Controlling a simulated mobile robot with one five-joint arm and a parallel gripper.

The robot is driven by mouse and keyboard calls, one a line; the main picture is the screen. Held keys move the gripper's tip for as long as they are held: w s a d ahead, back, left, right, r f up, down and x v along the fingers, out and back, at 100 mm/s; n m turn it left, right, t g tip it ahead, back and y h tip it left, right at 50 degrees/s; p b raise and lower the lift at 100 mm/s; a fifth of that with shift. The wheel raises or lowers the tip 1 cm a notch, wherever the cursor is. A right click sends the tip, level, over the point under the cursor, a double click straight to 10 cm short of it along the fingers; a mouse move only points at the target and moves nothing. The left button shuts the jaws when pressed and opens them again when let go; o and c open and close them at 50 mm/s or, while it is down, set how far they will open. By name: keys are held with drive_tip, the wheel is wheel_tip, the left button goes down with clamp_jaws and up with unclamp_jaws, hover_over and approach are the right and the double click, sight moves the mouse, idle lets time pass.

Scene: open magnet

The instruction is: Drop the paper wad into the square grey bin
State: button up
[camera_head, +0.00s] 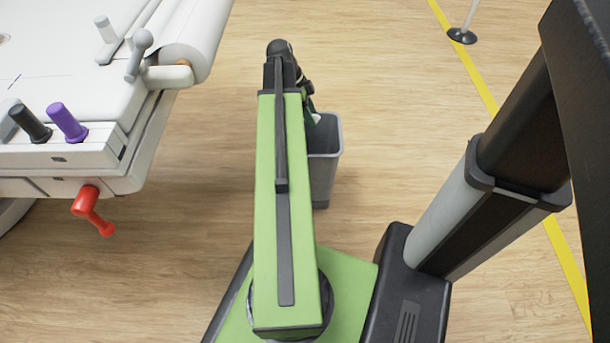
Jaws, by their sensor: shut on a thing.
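The square grey bin (323,170) stands on the wooden floor, just right of my green arm, which hides its left part. My gripper (313,110) is at the far end of the arm, partly hidden behind it, above the bin's opening at the left of the rim. It is shut on the paper wad (316,118), of which only a small white bit shows. How far the wad is above the rim cannot be told from this view.
A white table (70,100) with a paper roll, grey and purple knobs and a red handle (92,208) stands at the left. A yellow floor line (480,85) runs down the right, with a pole on a black round base (462,36) beside it. The floor right of the bin is clear.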

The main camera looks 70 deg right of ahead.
wheel_tip(320, 180, down, 6)
drive_tip(key=b, duration=0.6)
drive_tip(key=o, duration=1.4)
drive_tip(key=shift+c, duration=0.2)
drive_tip(key=p+v, duration=1.6)
drive_tip(key=v, duration=0.1)
drive_tip(key=shift+r, duration=0.3)
